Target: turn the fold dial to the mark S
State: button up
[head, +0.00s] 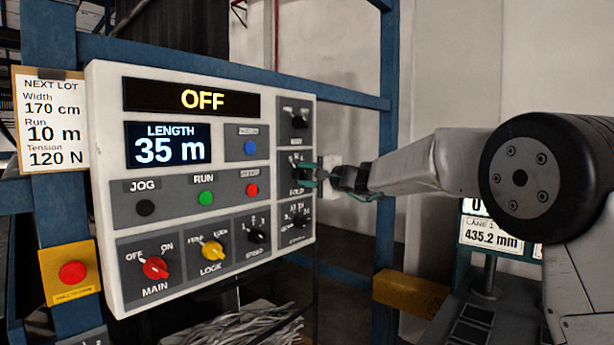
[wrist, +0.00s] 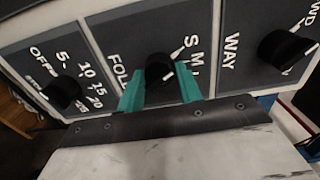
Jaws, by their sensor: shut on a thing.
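The fold dial (wrist: 158,68) is a black knob on a dark grey plate, between the letters FOLD and the marks S, M and a partly hidden one in the wrist view. A white line shows on its lower right side; I cannot tell which mark it points to. My gripper (wrist: 160,90) has its two teal fingers on either side of the knob, shut on it. In the head view my gripper (head: 309,175) reaches the panel's right column from the right and largely hides the dial.
The white control panel (head: 102,200) has a display reading OFF (head: 203,99) and a length display of 35 m (head: 168,147). The way dial (wrist: 285,50) and another black dial (wrist: 62,92) flank the fold dial closely. A lot card (head: 50,125) hangs at left.

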jog(key=o, duration=1)
jog(key=v, duration=0.8)
